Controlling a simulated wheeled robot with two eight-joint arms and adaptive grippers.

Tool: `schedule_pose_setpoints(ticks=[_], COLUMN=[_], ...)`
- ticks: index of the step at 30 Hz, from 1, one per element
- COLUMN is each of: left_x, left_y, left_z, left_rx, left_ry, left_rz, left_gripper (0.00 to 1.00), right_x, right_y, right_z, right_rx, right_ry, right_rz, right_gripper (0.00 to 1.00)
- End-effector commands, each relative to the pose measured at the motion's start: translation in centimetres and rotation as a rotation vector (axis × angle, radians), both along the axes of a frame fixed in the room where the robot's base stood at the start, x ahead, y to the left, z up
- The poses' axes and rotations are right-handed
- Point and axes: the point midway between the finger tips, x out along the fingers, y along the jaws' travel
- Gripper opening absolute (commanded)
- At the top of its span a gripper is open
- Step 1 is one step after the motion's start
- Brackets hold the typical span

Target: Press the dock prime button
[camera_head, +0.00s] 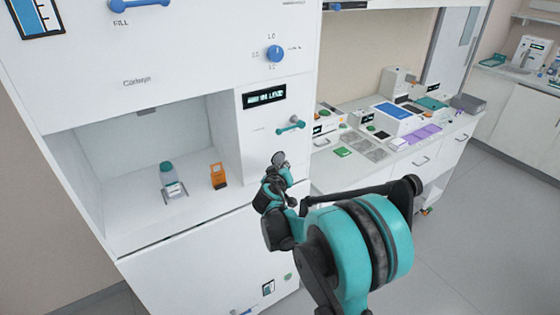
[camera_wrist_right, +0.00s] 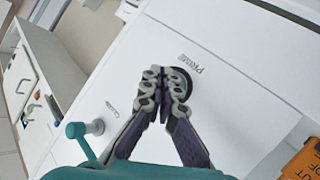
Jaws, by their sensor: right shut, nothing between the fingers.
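The dock prime button shows in the right wrist view as a dark round button (camera_wrist_right: 183,80) beside the printed word PRIME on a white panel. My right gripper (camera_wrist_right: 166,72) is shut and empty. Its fingertips lie over the button in that view and hide part of it; whether they touch it I cannot tell. In the head view my right gripper (camera_head: 278,160) is close to the front of the white machine (camera_head: 150,85), below the teal lever handle (camera_head: 290,125). The button is not clearly made out there. My left gripper is in neither view.
The teal handle (camera_wrist_right: 80,130) stands out from the panel near my fingers. A bottle with a green cap (camera_head: 172,183) and an orange box (camera_head: 218,176) stand in the machine's open bay. A bench (camera_head: 330,175) with several devices is at the right. Clear floor lies in front.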

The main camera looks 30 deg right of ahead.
Motion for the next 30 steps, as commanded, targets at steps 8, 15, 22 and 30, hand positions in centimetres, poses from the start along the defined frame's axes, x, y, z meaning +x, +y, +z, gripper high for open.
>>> schedule_pose_setpoints(ticks=[8,15,22,30], left_x=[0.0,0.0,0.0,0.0], left_y=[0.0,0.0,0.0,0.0], left_z=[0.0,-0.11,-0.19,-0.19], left_rx=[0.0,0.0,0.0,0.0], left_ry=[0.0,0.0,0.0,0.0], left_rz=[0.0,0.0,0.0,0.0], left_gripper=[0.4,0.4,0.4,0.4], right_x=[0.0,0.38,0.88,0.88], right_y=[0.0,0.04,0.08,0.08], right_z=[0.0,-0.03,0.02,0.03], right_rx=[0.0,0.0,0.0,0.0], right_ry=[0.0,0.0,0.0,0.0], right_rz=[0.0,0.0,0.0,0.0], right_gripper=[0.0,0.0,0.0,0.0])
